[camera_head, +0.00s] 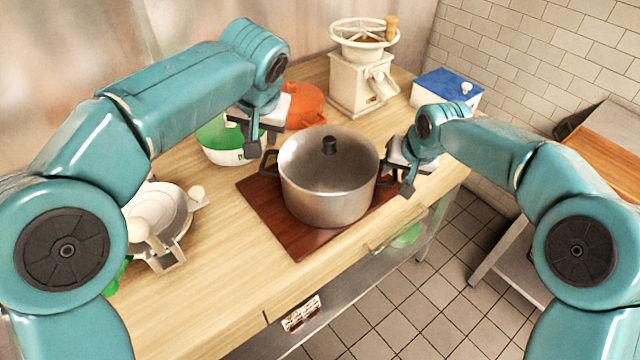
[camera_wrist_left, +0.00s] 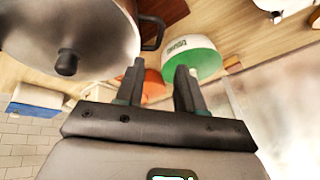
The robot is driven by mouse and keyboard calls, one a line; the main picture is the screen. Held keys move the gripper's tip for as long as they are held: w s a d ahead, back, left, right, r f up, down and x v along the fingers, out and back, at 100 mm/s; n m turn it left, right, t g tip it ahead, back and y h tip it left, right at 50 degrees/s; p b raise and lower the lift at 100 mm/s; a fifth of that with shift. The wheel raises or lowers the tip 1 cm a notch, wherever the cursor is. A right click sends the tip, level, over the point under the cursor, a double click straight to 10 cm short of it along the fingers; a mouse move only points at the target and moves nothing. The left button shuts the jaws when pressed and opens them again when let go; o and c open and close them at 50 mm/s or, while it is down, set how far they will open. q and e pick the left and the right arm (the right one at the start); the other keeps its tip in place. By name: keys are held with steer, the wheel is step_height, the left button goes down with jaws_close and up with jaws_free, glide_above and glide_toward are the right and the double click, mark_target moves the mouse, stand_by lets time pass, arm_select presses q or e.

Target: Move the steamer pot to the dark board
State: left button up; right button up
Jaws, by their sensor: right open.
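The steamer pot (camera_head: 325,190), steel with a black lid knob and two dark side handles, stands upright on the dark board (camera_head: 310,240). The board is reddish-brown and lies flat on the wooden counter. In the left wrist view the pot (camera_wrist_left: 100,35) and its handle (camera_wrist_left: 152,32) lie up and left of my fingers. My left gripper (camera_head: 248,138) is open and empty, above and beside the pot's left handle; its spread fingers show in the left wrist view (camera_wrist_left: 158,75). My right gripper (camera_head: 398,182) is open beside the right handle, which it partly hides; I cannot tell whether they touch.
A green and white bowl (camera_head: 220,143) and an orange pot (camera_head: 302,105) stand behind my left gripper. A cream grinder (camera_head: 360,82) and a blue-lidded box (camera_head: 446,86) stand at the back. A white scale-like item (camera_head: 158,215) is at left.

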steer(key=v, duration=1)
steer(key=shift+r, duration=0.3)
steer(key=shift+s, duration=0.1)
